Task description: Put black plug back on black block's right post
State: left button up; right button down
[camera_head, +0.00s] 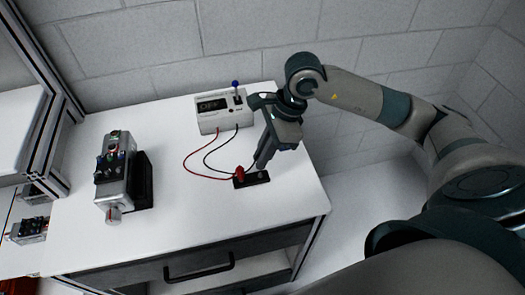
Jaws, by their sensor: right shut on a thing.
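The black block (245,184) lies flat on the white table, right of its middle. A red plug (239,172) stands at the block's left end. A light spot, seemingly the right post (262,176), shows toward the block's right end. My right gripper (260,166) reaches down just above the block, right of the red plug. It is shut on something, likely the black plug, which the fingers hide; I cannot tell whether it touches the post. A black cable (205,158) runs from the white box toward the gripper. My left gripper is out of view.
A white meter box (212,123) with a dark display and a blue-topped lever stands behind the block. A red cable (184,163) loops left from it to the red plug. A silver motor unit (113,180) stands at left. The table front is clear.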

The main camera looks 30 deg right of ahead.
aim_at(261, 173)
jog(key=shift+f+b, duration=1.4)
jog(key=shift+f, duration=0.1)
jog(key=shift+b, duration=1.25)
dwell(1.1)
dwell(0.3)
jog(key=shift+s+d+f+b, duration=0.1)
jog(key=shift+d+f+b, duration=0.3)
jog(key=shift+f+b, duration=0.25)
jog(key=shift+s+d+f+b, duration=0.1)
jog(key=shift+d+f+b, duration=0.3)
jog(key=shift+b, duration=0.1)
dwell(0.8)
jog(key=shift+a+r, duration=0.1)
dwell(0.5)
jog(key=shift+w+a+r+p, duration=0.1)
jog(key=shift+a+r+p, duration=0.25)
jog(key=shift+r, duration=0.75)
jog(key=shift+w+a+r+p, duration=0.15)
jog(key=shift+r+p, duration=0.35)
jog(key=shift+r, duration=0.55)
jog(key=shift+s+a+r+p, duration=0.1)
jog(key=shift+a+r+p, duration=0.25)
jog(key=shift+r, duration=0.75)
